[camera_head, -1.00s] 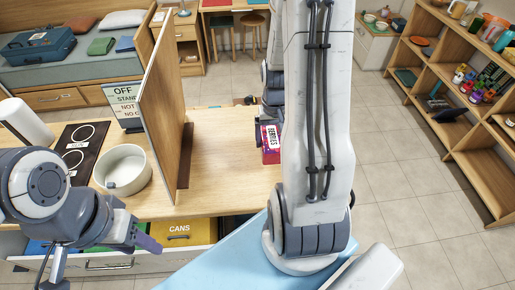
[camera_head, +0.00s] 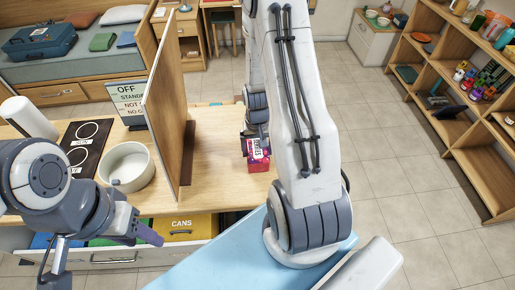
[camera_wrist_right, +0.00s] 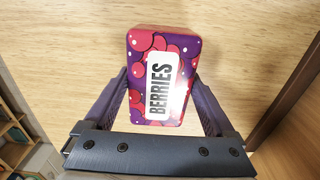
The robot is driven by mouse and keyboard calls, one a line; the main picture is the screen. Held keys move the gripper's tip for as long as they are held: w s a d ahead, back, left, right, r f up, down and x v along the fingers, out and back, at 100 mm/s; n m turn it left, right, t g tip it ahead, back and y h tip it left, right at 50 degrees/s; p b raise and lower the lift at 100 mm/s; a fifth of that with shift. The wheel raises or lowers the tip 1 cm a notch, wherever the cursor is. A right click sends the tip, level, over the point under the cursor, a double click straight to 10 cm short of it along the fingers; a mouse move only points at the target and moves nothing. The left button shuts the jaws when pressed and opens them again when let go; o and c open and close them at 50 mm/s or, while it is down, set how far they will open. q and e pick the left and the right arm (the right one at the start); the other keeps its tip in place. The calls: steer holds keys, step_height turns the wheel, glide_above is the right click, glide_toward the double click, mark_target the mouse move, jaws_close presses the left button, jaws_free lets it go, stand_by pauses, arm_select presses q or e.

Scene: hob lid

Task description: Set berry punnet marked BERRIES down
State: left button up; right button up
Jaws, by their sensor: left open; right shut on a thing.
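The berry punnet (camera_head: 258,160) is a red and purple box with a white BERRIES label. It is at the right part of the wooden counter (camera_head: 215,150), right of the upright wooden panel. My right gripper (camera_head: 257,133) is shut on it from behind. In the right wrist view the punnet (camera_wrist_right: 143,52) sits between the two fingers of the right gripper (camera_wrist_right: 163,85), label facing the camera, with wood behind it. I cannot tell whether its base touches the counter. My left gripper (camera_head: 148,232) is open and empty, in front of the drawer at the left.
The upright wooden panel (camera_head: 165,100) divides the counter. Left of it are a white pot (camera_head: 126,168), a dark hob (camera_head: 84,145) and an OFF sign (camera_head: 127,100). An open drawer (camera_head: 125,255) marked CANS is below. Bare counter lies between panel and punnet.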

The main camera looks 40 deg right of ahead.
mark_target(257, 148)
steer(key=shift+f, duration=0.2)
steer(key=o, duration=1.3)
steer(key=shift+r, duration=0.15)
steer(key=shift+r, duration=0.2)
step_height(257, 148, up, 12)
steer(key=shift+f+b, duration=0.1)
steer(key=shift+b, duration=0.85)
